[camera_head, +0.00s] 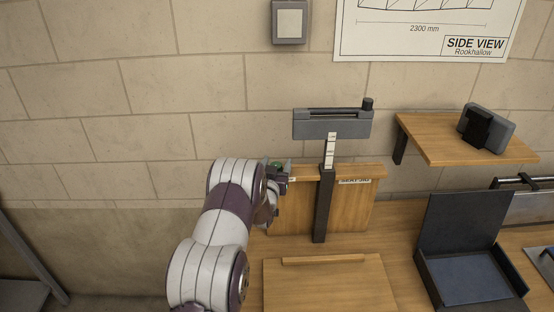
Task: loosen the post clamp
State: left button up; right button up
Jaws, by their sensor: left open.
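A dark upright post (323,208) stands on the wooden bench, with a pale inner section marked with ticks (330,151) rising out of its top. A grey head with a slot and a black knob (332,124) sits on top. I cannot make out a separate clamp lever on the post; part of that area may be hidden. My left gripper (280,181) is open, just left of the post near the level of the dark section's top. It looks apart from the post. Its fingers are small and partly hidden by my wrist. My right gripper is out of view.
A wooden panel with a partly hidden label (371,203) stands behind the post. A wooden board (325,290) lies in front. An open dark case (465,278) is at right, below a wooden shelf (450,146) holding a dark device (484,130). A brick wall is behind.

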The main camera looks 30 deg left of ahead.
pick_arm(q)
jog(key=shift+w+a, duration=0.1)
jog(key=shift+w, duration=0.35)
jog(key=c, duration=1)
jog(key=shift+o, duration=0.2)
jog(key=n+y+b, duration=0.1)
jog(key=b, duration=0.1)
jog(key=n+g+y+b, duration=0.1)
jog(key=y, duration=0.1)
jog(key=shift+f+b, duration=0.25)
jog(key=shift+b, duration=0.1)
jog(key=shift+s+a+r+n+g+y, duration=0.1)
jog(key=shift+r+n+g+y, duration=0.1)
jog(key=shift+n+g+y, duration=0.4)
